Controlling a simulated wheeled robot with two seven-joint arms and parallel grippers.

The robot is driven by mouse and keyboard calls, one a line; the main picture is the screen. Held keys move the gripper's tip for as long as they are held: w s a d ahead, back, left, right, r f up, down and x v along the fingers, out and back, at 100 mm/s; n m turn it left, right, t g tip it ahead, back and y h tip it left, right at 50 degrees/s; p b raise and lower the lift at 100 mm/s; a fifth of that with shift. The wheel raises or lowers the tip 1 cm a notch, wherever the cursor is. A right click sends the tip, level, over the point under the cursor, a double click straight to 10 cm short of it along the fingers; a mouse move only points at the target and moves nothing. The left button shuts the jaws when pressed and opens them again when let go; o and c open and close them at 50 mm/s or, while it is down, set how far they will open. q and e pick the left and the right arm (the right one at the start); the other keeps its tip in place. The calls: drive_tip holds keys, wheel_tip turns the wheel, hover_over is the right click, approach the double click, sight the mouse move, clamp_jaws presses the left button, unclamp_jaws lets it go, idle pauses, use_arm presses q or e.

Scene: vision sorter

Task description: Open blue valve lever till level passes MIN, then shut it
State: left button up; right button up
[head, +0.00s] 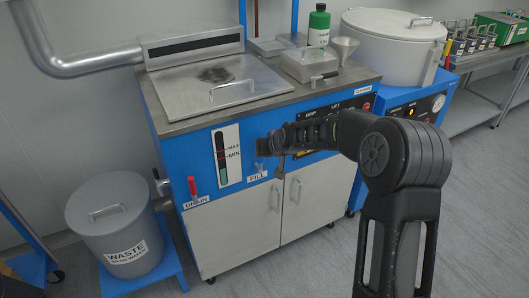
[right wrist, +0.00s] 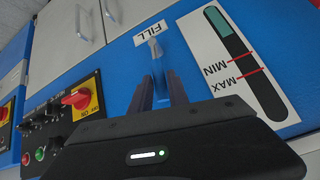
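The small fill lever (head: 260,167) juts from the blue front panel above the FILL label (head: 257,178); its metal part (right wrist: 155,48) shows in the right wrist view. The level gauge (head: 227,156) stands left of it, with red MAX and MIN lines. Its teal liquid (head: 223,176) ends below MIN; the right wrist view shows the gauge (right wrist: 245,65) upside down. My right gripper (right wrist: 160,85) is at the lever, its two fingers apart on either side of it. I see no clear contact. My left gripper is out of view.
A red drain lever (head: 192,186) sits left of the gauge. A control panel with a red knob (right wrist: 75,99) is close to my right gripper. A waste bin (head: 119,232) stands at the left. The machine's lid (head: 220,85) is closed.

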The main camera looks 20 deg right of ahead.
drive_tip(key=o, duration=0.4)
drive_tip(key=shift+c, duration=0.2)
drive_tip(key=shift+r, duration=0.15)
drive_tip(key=v, duration=0.7)
drive_tip(key=shift+s+r, duration=0.2)
drive_tip(key=shift+s, duration=0.05)
drive_tip(key=shift+w, duration=0.1)
